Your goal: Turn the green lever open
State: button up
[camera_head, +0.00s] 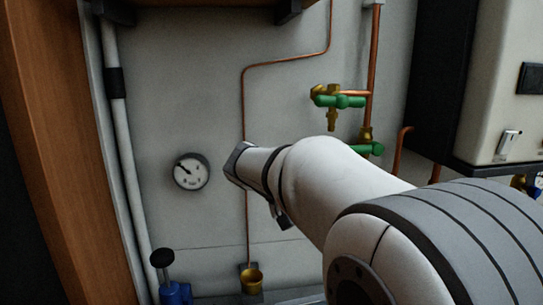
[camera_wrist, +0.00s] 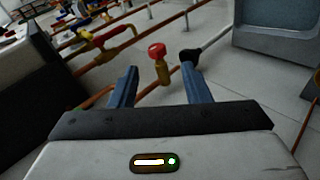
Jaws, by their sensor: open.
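In the head view, a green lever (camera_head: 341,101) lies roughly level across a brass valve (camera_head: 331,119) joined to a copper pipe. A second green handle (camera_head: 371,149) shows lower on the same pipe, partly hidden behind my arm. I cannot tell which one the task means. My arm's end reaches left, below and left of the upper lever and apart from it in the picture. My gripper (camera_wrist: 159,69) is open in the wrist view, its blue-grey fingers spread. A brass fitting with a red knob (camera_wrist: 157,50) shows between them, seemingly beyond the fingertips. No green lever shows in the wrist view.
A round gauge (camera_head: 191,171) is on the grey wall. A thin copper pipe (camera_head: 243,100) runs down to a brass cup (camera_head: 251,281). A blue fitting (camera_head: 174,293) stands lower left, a pale cabinet (camera_head: 488,90) right. The wrist view has a red-handled yellow valve (camera_wrist: 105,38).

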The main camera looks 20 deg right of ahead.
aim_at(370, 150)
jog(key=w+d+r+m+g+h+b, duration=0.2)
jog(key=w+d+r+m+g+h, duration=0.1)
jog(key=w+d+r+m+h, duration=0.5)
jog(key=d, duration=0.1)
jog(key=d+r+n+p, duration=0.1)
jog(key=d, duration=0.1)
jog(key=d+r+n+p, duration=0.1)
jog(key=d, duration=0.1)
jog(key=shift+s+d+r+g+y, duration=0.2)
jog(key=shift+g+y, duration=0.1)
jog(key=shift+g, duration=0.1)
jog(key=shift+f, duration=0.1)
jog(key=shift+c, duration=0.4)
grip_shut()
jog(key=shift+a, duration=0.15)
